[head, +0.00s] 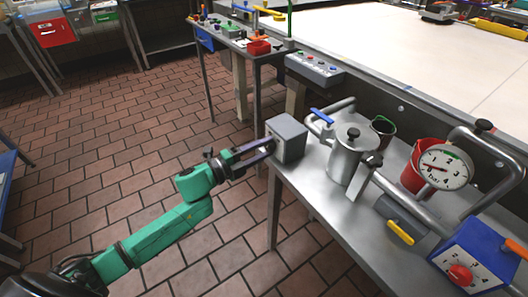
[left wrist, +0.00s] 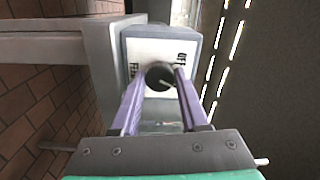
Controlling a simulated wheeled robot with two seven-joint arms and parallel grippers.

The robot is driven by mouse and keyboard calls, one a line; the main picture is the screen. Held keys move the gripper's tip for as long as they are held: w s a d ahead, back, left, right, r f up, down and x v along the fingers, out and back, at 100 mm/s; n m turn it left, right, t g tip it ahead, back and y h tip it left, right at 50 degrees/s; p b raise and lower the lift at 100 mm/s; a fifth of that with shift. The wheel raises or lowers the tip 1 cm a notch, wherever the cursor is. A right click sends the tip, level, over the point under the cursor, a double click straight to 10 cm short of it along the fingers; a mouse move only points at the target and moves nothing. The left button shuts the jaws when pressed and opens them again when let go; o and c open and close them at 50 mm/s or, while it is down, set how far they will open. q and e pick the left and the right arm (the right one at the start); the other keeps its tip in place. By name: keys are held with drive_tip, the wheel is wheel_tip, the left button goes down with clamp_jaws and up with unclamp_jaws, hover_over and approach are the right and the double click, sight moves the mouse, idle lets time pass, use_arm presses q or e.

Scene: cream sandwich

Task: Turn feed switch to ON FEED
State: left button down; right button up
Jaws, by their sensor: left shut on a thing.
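The feed switch is a grey box (head: 288,138) at the near left corner of the metal table, close to the table's edge. In the left wrist view, the box's pale front face (left wrist: 192,50) carries small dark lettering on both sides, with OFF-like letters at the right; I cannot read it surely. A dark round knob (left wrist: 160,75) sits in the middle of that face. My left gripper (head: 268,145) reaches the box from the left. In the left wrist view, its purple fingers (left wrist: 159,80) are shut on the knob from both sides. My right gripper is not in view.
On the metal table (head: 310,185) stand a steel pot (head: 348,152), a red bucket (head: 420,165), a dial gauge (head: 445,167) and a blue box with a red knob (head: 475,262). A grey button panel (head: 314,69) lies behind.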

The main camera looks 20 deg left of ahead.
use_arm(q)
drive_tip(key=shift+f+m+b, duration=0.1)
drive_tip(key=shift+m+b, duration=0.3)
drive_tip(key=shift+m, duration=0.5)
drive_tip(key=shift+c, duration=2.1)
unclamp_jaws()
drive_tip(key=shift+s+a, duration=0.25)
drive_tip(key=shift+s, duration=0.05)
drive_tip(key=v, duration=1.3)
drive_tip(key=shift+s+a+b, duration=0.2)
drive_tip(key=shift+s+b, duration=0.1)
